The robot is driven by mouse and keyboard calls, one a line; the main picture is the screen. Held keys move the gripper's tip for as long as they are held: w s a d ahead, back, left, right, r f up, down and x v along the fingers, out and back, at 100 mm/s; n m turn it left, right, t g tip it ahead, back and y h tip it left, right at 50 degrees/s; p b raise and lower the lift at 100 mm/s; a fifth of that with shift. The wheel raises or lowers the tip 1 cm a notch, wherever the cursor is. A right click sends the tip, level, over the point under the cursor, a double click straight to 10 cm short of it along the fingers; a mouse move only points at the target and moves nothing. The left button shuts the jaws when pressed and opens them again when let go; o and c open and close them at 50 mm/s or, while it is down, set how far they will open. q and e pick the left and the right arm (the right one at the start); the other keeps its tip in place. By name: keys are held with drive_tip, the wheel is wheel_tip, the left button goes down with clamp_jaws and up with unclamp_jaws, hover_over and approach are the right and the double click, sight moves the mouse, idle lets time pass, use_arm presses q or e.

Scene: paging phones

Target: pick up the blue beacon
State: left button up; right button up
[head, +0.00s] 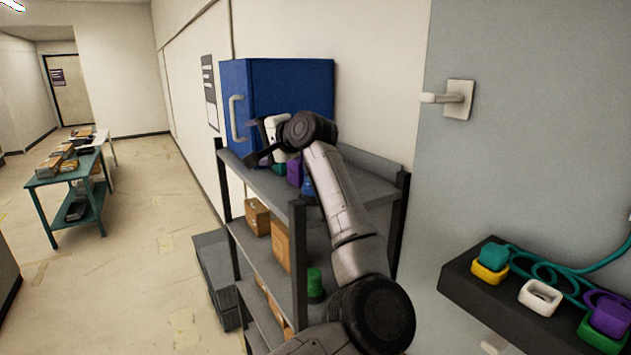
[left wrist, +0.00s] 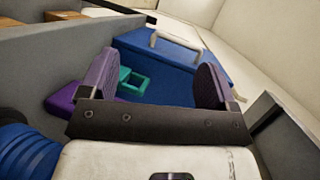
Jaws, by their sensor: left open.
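The blue beacon (head: 308,187) stands on the top shelf of the grey rack, partly hidden behind my left arm. In the left wrist view a ribbed blue thing, which looks like the beacon (left wrist: 27,153), shows at the lower left edge, outside the jaws. My left gripper (head: 258,146) is above the top shelf, in front of the blue cabinet and to the left of the beacon. Its two fingers are spread wide with nothing between them in the left wrist view (left wrist: 155,82). My right gripper is not in view.
A blue cabinet (head: 290,85) stands at the back of the shelf. A purple block (head: 295,172) and a teal item (left wrist: 133,79) lie near the gripper. A green beacon (head: 315,282) and cartons (head: 257,217) are lower. A dark wall shelf (head: 460,288) holds coloured phone pieces.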

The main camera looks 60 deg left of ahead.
use_arm(q)
drive_tip(key=w+d+r+n+t+h+p, duration=0.2)
drive_tip(key=w+d+r+n+t+h, duration=0.25)
drive_tip(key=w+d+t+h, duration=0.55)
drive_tip(key=a+f, duration=0.1)
drive_tip(key=f, duration=0.1)
drive_tip(key=f+g+p, duration=0.1)
drive_tip(key=f, duration=0.2)
drive_tip(key=a+f+g+h, duration=0.1)
drive_tip(key=f, duration=0.1)
drive_tip(key=shift+s+a+f, duration=0.2)
drive_tip(key=shift+s+a, duration=0.1)
drive_tip(key=shift+a, duration=0.05)
drive_tip(key=shift+w+a+f+p, duration=0.1)
drive_tip(key=shift+f+p, duration=0.3)
drive_tip(key=shift+p, duration=0.2)
drive_tip(key=p+x, duration=0.1)
drive_tip(key=x, duration=0.2)
drive_tip(key=shift+f+p, duration=0.15)
drive_tip(key=shift+p, duration=0.15)
drive_tip(key=shift+a+f, duration=0.1)
drive_tip(key=shift+f, duration=0.5)
drive_tip(key=c, duration=1.2)
drive_tip(key=shift+r, duration=0.1)
drive_tip(key=shift+c, duration=0.4)
